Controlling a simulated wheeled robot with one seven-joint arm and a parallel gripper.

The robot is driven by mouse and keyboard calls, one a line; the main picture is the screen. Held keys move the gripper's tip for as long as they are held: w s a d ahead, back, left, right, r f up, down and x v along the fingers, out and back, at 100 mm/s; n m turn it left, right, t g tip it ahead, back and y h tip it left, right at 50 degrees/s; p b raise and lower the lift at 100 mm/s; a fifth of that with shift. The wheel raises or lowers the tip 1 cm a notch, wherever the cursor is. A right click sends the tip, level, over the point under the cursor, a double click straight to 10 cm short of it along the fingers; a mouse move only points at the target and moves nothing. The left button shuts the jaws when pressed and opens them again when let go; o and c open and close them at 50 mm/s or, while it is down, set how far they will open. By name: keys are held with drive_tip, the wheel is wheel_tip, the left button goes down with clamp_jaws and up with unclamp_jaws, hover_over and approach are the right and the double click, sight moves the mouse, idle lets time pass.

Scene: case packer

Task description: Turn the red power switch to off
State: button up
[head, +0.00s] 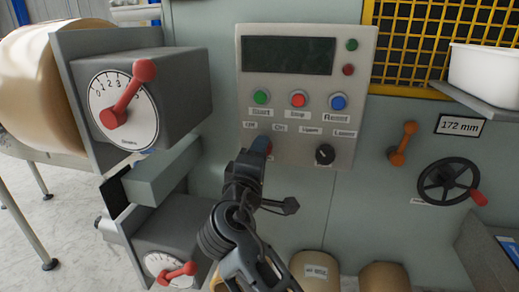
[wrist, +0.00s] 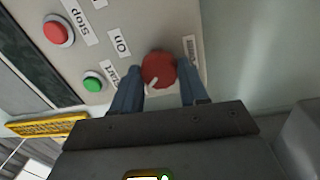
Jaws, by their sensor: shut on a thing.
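The red power switch (wrist: 158,66) is a round knob on the grey control panel, between the two blue fingers of my gripper (wrist: 159,82) in the wrist view. My gripper is shut on it, one finger at each side. The knob's white mark points to the lower left in the wrist view. The "On" label (wrist: 120,42) shows at the upper left of the knob there. In the head view my gripper (head: 262,146) covers most of the switch, below the "Off" label (head: 250,125) and the "On" label (head: 280,127).
Green (head: 261,97), red (head: 298,99) and blue (head: 338,102) buttons sit above the switch. A black knob (head: 325,154) is to its right. A grey box with a red-lever dial (head: 122,110) juts out at left. A handwheel (head: 448,186) and an orange lever (head: 403,143) are at right.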

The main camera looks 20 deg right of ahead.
idle(0.4)
drive_tip(key=o, duration=1.1)
drive_tip(key=shift+c, duration=0.2)
drive_tip(key=b+v, duration=0.2)
drive_tip(key=v, duration=0.5)
drive_tip(key=shift+s+a, duration=0.25)
drive_tip(key=shift+s, duration=0.1)
